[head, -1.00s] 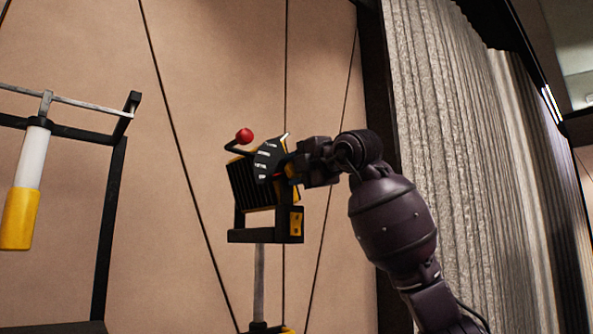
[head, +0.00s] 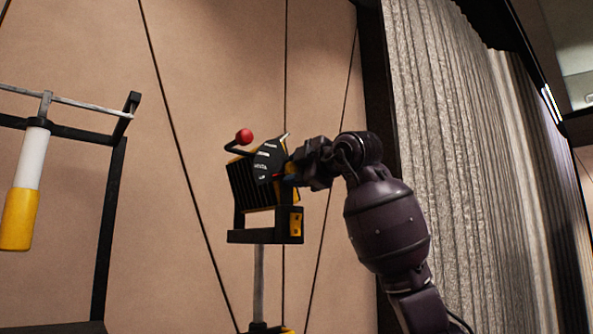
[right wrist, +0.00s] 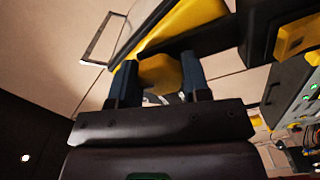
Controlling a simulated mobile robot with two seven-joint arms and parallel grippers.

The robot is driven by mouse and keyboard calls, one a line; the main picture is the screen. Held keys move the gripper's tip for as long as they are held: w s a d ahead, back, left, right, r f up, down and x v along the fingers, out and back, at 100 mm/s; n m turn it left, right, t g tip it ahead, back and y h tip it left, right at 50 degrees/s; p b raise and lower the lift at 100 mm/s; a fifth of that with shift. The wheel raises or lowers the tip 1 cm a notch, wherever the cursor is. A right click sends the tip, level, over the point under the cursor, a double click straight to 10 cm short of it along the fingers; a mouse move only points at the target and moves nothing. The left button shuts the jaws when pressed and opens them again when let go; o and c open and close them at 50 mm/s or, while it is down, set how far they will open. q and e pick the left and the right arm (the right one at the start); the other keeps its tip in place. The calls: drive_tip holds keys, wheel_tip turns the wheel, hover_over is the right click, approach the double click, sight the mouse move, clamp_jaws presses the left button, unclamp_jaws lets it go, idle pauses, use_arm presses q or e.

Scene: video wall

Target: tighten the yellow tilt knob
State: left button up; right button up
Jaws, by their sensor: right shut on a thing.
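The yellow tilt knob (right wrist: 160,72) sits between the two blue fingers of my right gripper (right wrist: 159,80) in the right wrist view, and the gripper is shut on it. In the head view my right gripper (head: 290,176) reaches from the right to the side of a black and yellow lamp-like unit (head: 247,186). The knob is hidden there behind the gripper and a black plate with white marks (head: 268,161). The unit sits tilted in a black bracket (head: 262,236) on a grey pole (head: 259,282). My left gripper is not in view.
A lever with a red ball (head: 244,136) sticks up at the unit's upper left. At the left hangs a white and yellow cylinder (head: 25,190) on a black frame (head: 108,230). A grey curtain (head: 440,140) is at the right. The wall behind is plain with dark lines.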

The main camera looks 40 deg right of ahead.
drive_tip(key=o, duration=0.9)
drive_tip(key=shift+o, duration=0.2)
drive_tip(key=s+b, duration=0.1)
drive_tip(key=s, duration=0.9)
drive_tip(key=shift+s+d, duration=0.4)
drive_tip(key=shift+d, duration=0.05)
